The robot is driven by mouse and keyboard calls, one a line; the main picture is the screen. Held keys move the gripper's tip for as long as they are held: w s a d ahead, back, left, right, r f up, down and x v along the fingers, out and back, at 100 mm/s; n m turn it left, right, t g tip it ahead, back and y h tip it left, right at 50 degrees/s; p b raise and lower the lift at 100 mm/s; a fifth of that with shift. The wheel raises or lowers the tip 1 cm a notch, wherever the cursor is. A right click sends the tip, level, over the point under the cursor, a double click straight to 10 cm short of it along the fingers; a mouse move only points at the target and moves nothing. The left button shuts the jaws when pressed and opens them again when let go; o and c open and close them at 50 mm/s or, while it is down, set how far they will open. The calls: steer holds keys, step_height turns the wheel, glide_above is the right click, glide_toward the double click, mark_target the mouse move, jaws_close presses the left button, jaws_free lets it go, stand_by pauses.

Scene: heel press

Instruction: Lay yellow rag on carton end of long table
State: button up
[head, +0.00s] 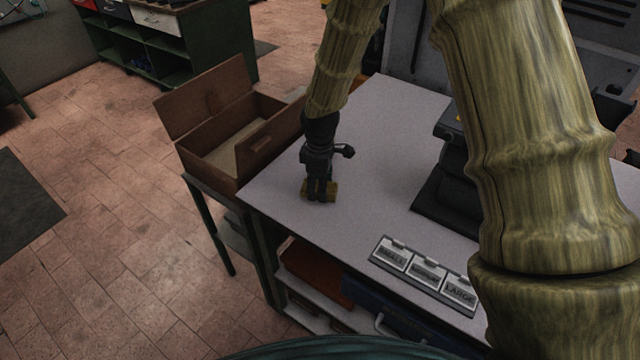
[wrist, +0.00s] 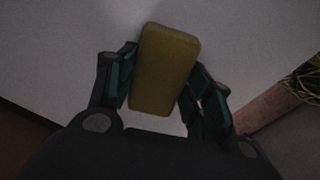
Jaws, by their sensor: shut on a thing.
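The yellow rag (wrist: 165,68) shows in the wrist view as a dull yellow, rounded block between my two fingers. In the head view the yellow rag (head: 333,190) is a small patch at the tip of my gripper (head: 319,194). My gripper (wrist: 160,85) is shut on it, with a finger on each long side. The rag is at or just above the top of the long table (head: 385,130), near its left end; I cannot tell whether it touches. My gripper hides part of the rag in the head view.
A dark press (head: 440,185) stands on the table to the right, partly behind my arm. A tray with labelled plates (head: 425,272) lies at the front edge. Boxes sit on a shelf below. The tabletop around my gripper is clear.

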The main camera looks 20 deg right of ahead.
steer(key=shift+f, duration=0.2)
steer(key=o, duration=0.9)
steer(key=shift+o, duration=0.2)
steer(key=shift+r, duration=0.1)
steer(key=shift+r, duration=0.2)
step_height(320, 180, up, 12)
steer(key=b, duration=0.4)
steer(key=shift+f, duration=0.1)
